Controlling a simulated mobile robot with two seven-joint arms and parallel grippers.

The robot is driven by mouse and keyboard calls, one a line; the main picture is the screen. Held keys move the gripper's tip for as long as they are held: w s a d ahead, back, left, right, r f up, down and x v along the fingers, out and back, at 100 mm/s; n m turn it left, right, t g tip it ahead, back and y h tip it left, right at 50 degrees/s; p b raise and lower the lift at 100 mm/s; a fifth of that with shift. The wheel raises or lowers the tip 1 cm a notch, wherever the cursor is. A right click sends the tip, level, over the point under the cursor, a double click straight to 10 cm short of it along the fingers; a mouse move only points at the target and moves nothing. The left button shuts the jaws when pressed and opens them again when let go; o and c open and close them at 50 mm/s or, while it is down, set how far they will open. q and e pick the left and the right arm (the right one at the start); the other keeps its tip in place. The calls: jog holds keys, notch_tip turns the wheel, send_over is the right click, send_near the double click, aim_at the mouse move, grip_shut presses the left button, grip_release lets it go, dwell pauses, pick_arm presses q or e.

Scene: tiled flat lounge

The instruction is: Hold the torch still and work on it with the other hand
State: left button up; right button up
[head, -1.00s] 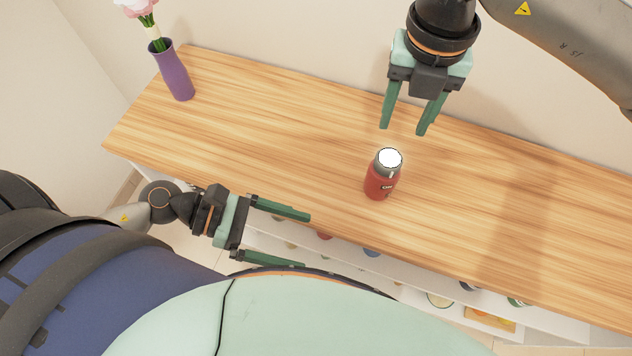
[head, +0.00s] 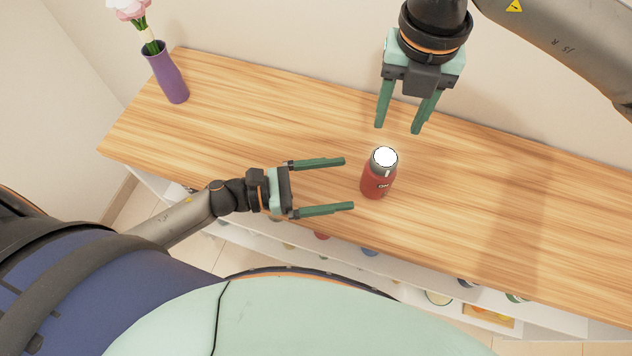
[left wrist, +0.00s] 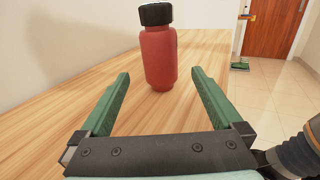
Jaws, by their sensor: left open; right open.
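The torch (head: 377,183) is a short red cylinder with a dark collar and a bright white top. It stands upright on the wooden counter near its front edge. My left gripper (head: 349,184) is open and empty, just left of the torch, with its fingers pointing at it. In the left wrist view the torch (left wrist: 158,58) stands ahead of the two green fingers (left wrist: 158,82), roughly centred between them and not touching. My right gripper (head: 397,129) is open and empty, above and behind the torch, with its fingers pointing down.
The wooden counter (head: 250,120) is clear around the torch. A purple vase (head: 167,76) with pink flowers stands at the far left end. Open shelves (head: 400,273) with small items lie below the front edge. A wall runs behind.

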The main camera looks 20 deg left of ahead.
aim_at(378, 179)
pick_arm(q)
jog(key=x, duration=0.8)
jog(key=shift+w+d, duration=0.1)
jog(key=shift+d, duration=0.15)
jog(key=shift+c, duration=0.2)
jog(key=c, duration=1.5)
